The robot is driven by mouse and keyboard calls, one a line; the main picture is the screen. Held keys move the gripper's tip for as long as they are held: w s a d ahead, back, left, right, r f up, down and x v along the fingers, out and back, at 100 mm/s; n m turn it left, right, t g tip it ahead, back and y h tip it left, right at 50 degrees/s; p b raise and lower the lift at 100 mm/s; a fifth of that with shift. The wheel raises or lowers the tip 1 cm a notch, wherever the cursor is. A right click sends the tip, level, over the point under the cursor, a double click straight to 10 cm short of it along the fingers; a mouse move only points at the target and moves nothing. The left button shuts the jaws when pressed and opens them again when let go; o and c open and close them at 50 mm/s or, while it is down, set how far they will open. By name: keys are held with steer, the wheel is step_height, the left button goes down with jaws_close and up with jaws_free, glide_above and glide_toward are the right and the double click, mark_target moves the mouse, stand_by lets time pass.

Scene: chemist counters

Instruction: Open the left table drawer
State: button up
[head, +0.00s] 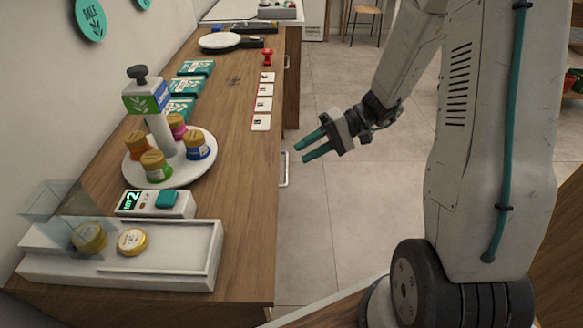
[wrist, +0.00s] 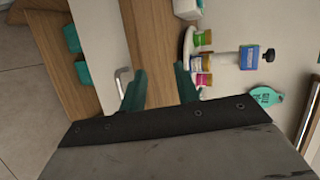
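The wooden table (head: 235,160) runs along the left in the head view. A pale metal drawer handle (head: 284,170) sticks out from its right side. The drawer front is mostly hidden beneath the tabletop edge. In the wrist view a handle (wrist: 122,80) sits on a white front panel (wrist: 103,45), beside the left finger. I cannot tell whether they touch. My gripper (head: 299,149) has teal fingers pointing left toward the table side, a little above and right of the handle. The fingers (wrist: 161,72) are apart with nothing between them.
On the table are a white round stand (head: 190,172) with several jars, a small display device (head: 155,203), a white tray (head: 190,255) and white cards (head: 264,90). A second handle (head: 287,62) shows farther back. The tiled floor (head: 345,200) beside the table is clear.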

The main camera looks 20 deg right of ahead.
steer(key=w+d+f+m+t+y, duration=0.1)
steer(key=w+d+f+m+t, duration=0.3)
steer(key=f, duration=0.7)
steer(key=w+a+f+t, duration=0.1)
steer(key=w+a, duration=0.2)
steer(key=a, duration=0.2)
steer(key=shift+w+a+f+n+t, duration=0.25)
steer(key=shift+w+f+n+t, duration=0.05)
steer(key=shift+f+n, duration=0.1)
jaws_close()
